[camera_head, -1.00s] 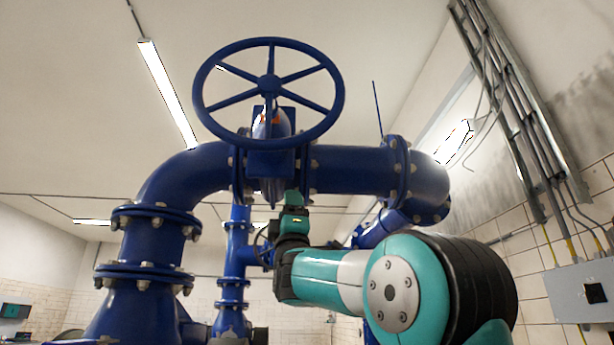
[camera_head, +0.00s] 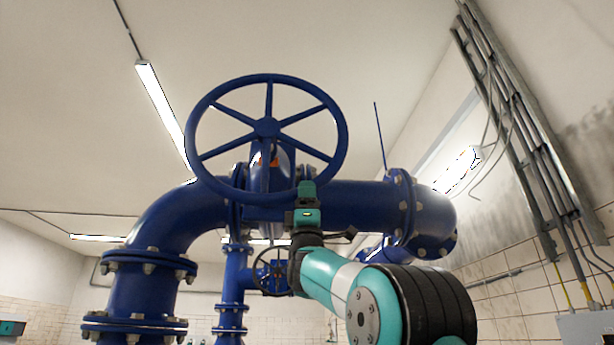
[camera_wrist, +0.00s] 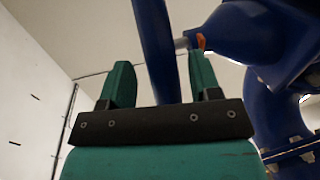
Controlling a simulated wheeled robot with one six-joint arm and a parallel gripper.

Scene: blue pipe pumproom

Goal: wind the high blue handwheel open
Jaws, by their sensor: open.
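The high blue handwheel (camera_head: 267,127) has a round rim and several spokes around a hub, and stands in front of the big blue pipe. My gripper (camera_head: 306,188) is at the lower right part of its rim, reaching up from below. In the wrist view the two green fingers (camera_wrist: 160,62) are apart. A blue bar, the handwheel rim (camera_wrist: 154,40), runs up through the gap between them, and its lower part is hidden behind the gripper's dark base. I cannot tell whether either finger touches it.
The blue pipe (camera_head: 350,195) with bolted flanges runs close behind the wheel and my gripper. A smaller handwheel (camera_head: 272,270) sits lower, behind my arm. Conduits (camera_head: 520,130) run along the right wall. The space above the wheel is open up to the ceiling.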

